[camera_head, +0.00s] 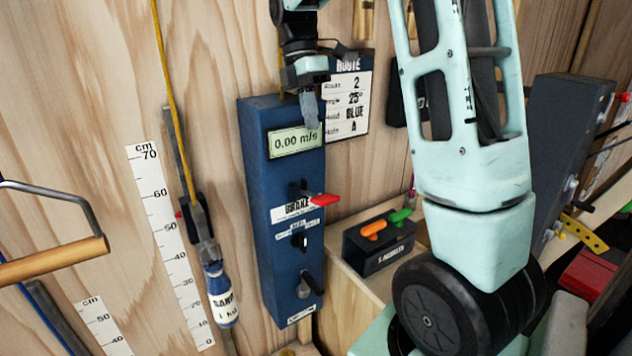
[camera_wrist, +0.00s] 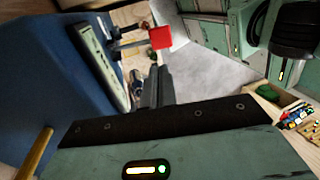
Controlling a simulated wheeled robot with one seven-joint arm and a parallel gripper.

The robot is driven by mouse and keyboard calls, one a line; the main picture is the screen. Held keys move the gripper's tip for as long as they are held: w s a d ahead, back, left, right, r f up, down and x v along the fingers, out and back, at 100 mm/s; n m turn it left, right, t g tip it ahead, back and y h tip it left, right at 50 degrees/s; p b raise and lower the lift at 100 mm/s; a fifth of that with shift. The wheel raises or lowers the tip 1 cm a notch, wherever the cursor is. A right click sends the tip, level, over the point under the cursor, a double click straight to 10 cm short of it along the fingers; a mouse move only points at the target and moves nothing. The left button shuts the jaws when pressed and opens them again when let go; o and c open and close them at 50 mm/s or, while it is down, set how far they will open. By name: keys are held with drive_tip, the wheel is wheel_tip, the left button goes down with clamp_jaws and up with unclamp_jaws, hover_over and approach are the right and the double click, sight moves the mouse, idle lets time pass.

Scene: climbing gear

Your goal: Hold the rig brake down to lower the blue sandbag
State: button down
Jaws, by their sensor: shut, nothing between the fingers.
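The blue rig box (camera_head: 258,170) is mounted on the wooden wall, and its display (camera_head: 295,142) reads 0.00 m/s. The rig brake (camera_head: 322,199) is a red-tipped lever sticking out of the box front above the BRAKE label. Its red tip also shows in the wrist view (camera_wrist: 160,38). The blue sandbag (camera_head: 222,296), with a white label, hangs from a yellow rope beside the cm scale's low numbers. My gripper (camera_head: 311,122) is shut and empty, pointing down in front of the display, above the brake and apart from it. Its fingers show in the wrist view (camera_wrist: 158,85).
A black knob (camera_head: 299,240) and a black crank (camera_head: 312,284) sit below the brake. A dark box with orange and green levers (camera_head: 380,245) stands on a wooden ledge to the right. A wooden-handled bar (camera_head: 50,262) is at far left. The cm scale (camera_head: 165,225) is on the wall.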

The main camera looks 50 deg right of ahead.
sight(324, 197)
drive_tip(key=shift+f, duration=0.1)
drive_tip(key=p+x, duration=0.4)
drive_tip(key=x, duration=1)
drive_tip(key=shift+s, duration=0.1)
